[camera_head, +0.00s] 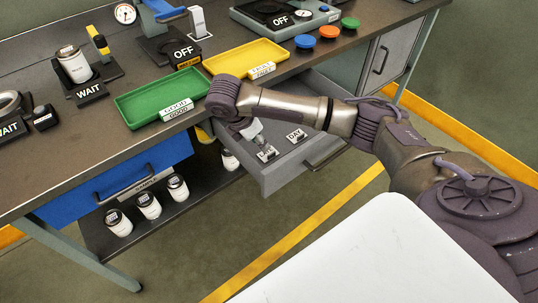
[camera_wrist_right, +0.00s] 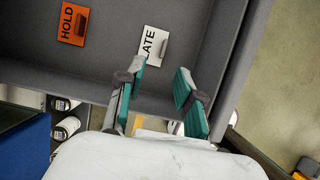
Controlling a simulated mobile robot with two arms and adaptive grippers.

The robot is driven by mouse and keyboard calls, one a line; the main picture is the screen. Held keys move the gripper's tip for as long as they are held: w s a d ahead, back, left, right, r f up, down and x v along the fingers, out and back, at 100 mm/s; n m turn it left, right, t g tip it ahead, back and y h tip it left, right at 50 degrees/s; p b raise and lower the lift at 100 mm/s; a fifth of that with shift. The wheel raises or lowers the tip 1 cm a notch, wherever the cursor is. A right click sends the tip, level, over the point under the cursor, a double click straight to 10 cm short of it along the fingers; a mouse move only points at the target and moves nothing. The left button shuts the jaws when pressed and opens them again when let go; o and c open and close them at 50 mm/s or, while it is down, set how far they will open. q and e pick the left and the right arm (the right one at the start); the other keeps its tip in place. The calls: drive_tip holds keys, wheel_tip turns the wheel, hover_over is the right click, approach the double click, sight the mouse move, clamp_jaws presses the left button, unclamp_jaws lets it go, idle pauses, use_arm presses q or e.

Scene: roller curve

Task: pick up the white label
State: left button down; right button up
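The open grey drawer (camera_head: 283,178) holds a white label reading LATE (camera_head: 267,153) and another pale label reading DAY (camera_head: 296,135). In the right wrist view, the white LATE label (camera_wrist_right: 153,44) lies flat on the drawer floor with a small grey tab. An orange HOLD label (camera_wrist_right: 72,23) lies to its left; my arm hides it in the head view. My right gripper (camera_wrist_right: 160,70) is open and empty, its teal fingers just short of the LATE label's lower edge. In the head view my right gripper (camera_head: 250,130) is partly hidden under my wrist. My left gripper is not in view.
The drawer's walls surround the labels. Above it on the bench are a green tray (camera_head: 133,97) and a yellow tray (camera_head: 225,58). A blue drawer (camera_head: 100,190) is to the left, with white jars (camera_head: 149,205) on a shelf below.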

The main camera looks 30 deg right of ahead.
sight(268, 155)
drive_tip(key=x, duration=0.7)
drive_tip(key=shift+s+f, duration=0.25)
drive_tip(key=shift+f, duration=0.15)
clamp_jaws()
